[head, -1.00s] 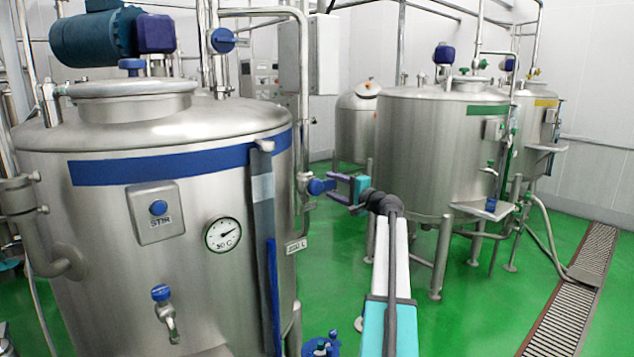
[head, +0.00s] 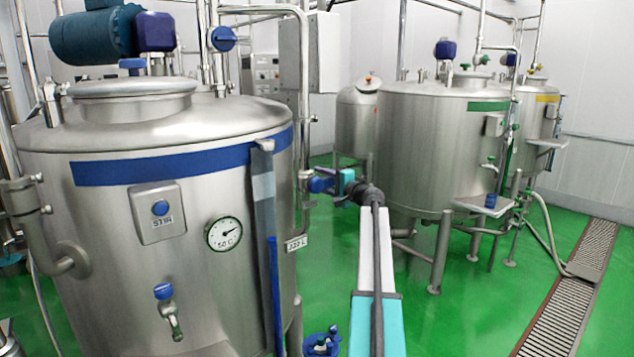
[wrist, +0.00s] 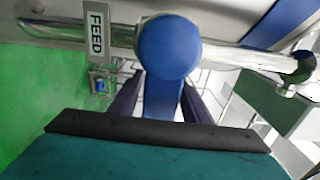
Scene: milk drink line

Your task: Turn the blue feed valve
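The blue feed valve (head: 318,184) is on the pipe at the right side of the large front tank. My gripper (head: 330,181) is at the valve. In the wrist view its two dark fingers (wrist: 163,96) stand either side of the handle, with narrow gaps visible. The fingertips are partly hidden behind the knob, so contact there cannot be seen.
The front tank (head: 110,260) with a STIR button (head: 160,208) and a dial (head: 224,233) is close at left. Another steel tank (head: 430,160) stands behind my arm. Green floor (head: 480,310) is clear at right, beside a drain grate (head: 575,290).

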